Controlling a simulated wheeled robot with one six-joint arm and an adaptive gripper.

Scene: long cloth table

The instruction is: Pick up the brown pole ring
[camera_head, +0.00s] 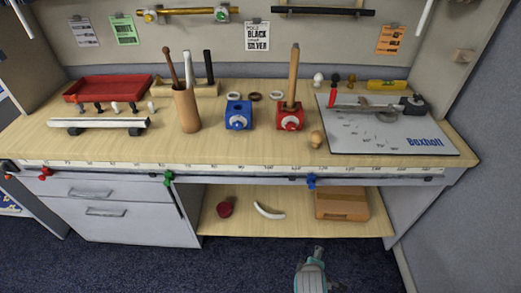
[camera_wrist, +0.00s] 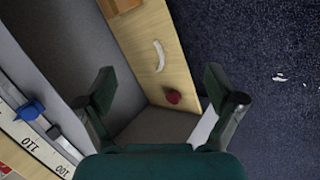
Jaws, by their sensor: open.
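Several small rings lie in a row on the table behind the blue and red blocks. My gripper (camera_head: 316,252) is low in front of the table, below the tabletop and far from the rings. In the wrist view my gripper (camera_wrist: 160,88) is open with nothing between its fingers. No ring shows in the wrist view.
A wooden cup with sticks (camera_head: 186,110) is left, a grey Boxholl board (camera_head: 375,140) right. The lower shelf (camera_head: 285,226) holds several things.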

